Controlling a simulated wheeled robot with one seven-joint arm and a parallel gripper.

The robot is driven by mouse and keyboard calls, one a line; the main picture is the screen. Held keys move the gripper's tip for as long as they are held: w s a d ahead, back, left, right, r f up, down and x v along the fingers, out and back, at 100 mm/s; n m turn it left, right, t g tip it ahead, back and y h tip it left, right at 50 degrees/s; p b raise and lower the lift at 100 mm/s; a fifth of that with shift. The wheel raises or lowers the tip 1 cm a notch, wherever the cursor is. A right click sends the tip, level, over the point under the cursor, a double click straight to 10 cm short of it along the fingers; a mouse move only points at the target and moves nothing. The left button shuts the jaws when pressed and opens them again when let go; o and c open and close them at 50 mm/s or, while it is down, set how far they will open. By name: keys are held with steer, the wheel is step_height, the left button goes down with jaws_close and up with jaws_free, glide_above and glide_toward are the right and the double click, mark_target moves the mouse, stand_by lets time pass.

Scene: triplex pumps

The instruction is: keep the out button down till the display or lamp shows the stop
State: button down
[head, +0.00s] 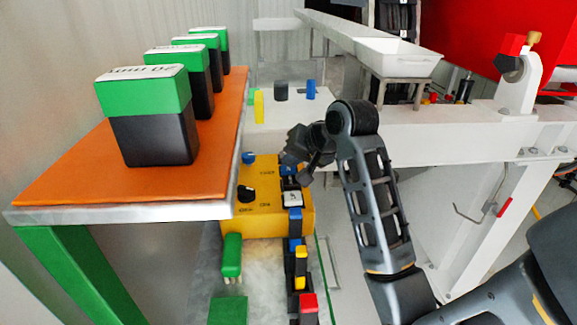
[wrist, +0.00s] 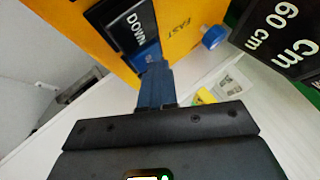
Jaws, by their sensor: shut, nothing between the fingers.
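The yellow control box (head: 270,222) stands right of the orange shelf. It carries a black knob (head: 246,194), a blue knob (head: 248,158) and a white square with a dark mark (head: 292,198). In the wrist view the yellow panel (wrist: 185,22) has a black plate reading DOWN (wrist: 132,30) with a blue button (wrist: 145,54) beside it. My gripper (wrist: 152,70) is shut and empty, its blue fingertips at that blue button, seemingly touching it. Whether the button is pressed in is unclear. I can read no out label, stop display or lit lamp. The arm partly covers the box's far side in the head view.
The orange shelf (head: 60,190) holds several green-and-black boxes close to the left of the control box. A row of coloured blocks (head: 308,304) lies in front of it. A white beam (head: 460,140) and a white tray (head: 400,58) are behind and right.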

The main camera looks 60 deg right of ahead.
mark_target(292, 169)
stand_by(0.4)
steer(key=shift+r+p, duration=0.95)
steer(key=shift+p, duration=0.25)
step_height(292, 169, up, 5)
steer(key=p, duration=0.5)
steer(key=shift+p, duration=0.3)
